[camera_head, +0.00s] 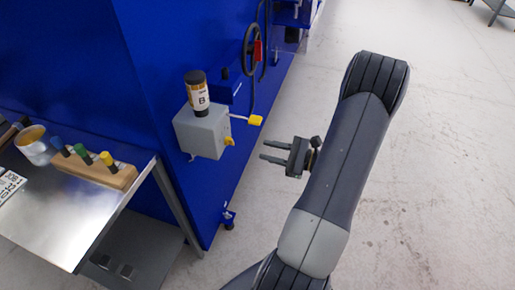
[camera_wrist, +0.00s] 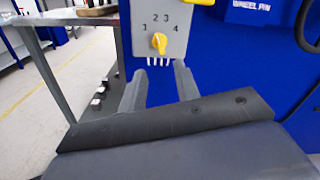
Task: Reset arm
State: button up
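My gripper (camera_head: 274,151) is in front of the blue machine in the head view, its two fingers pointing left toward the grey box (camera_head: 203,134). The fingers are apart with nothing between them. In the wrist view the gripper (camera_wrist: 160,85) shows its two spread fingers below a yellow knob (camera_wrist: 159,42) on the grey box's face, marked with numbers. The fingers look clear of the box. My arm is bent, with its upper part on the right of the head view.
A black-capped bottle (camera_head: 199,94) marked B stands on the grey box. A yellow-tipped lever (camera_head: 255,120) sticks out at its right. A metal table (camera_head: 75,213) at left holds a metal cup (camera_head: 34,145) and a wooden block (camera_head: 95,170) with coloured pegs. Floor at right is clear.

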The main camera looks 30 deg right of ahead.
aim_at(233, 142)
jog(key=shift+s+d, duration=0.3)
jog(key=shift+s, duration=0.05)
jog(key=p+x, duration=0.1)
jog(key=x, duration=1)
jog(key=shift+s, duration=0.1)
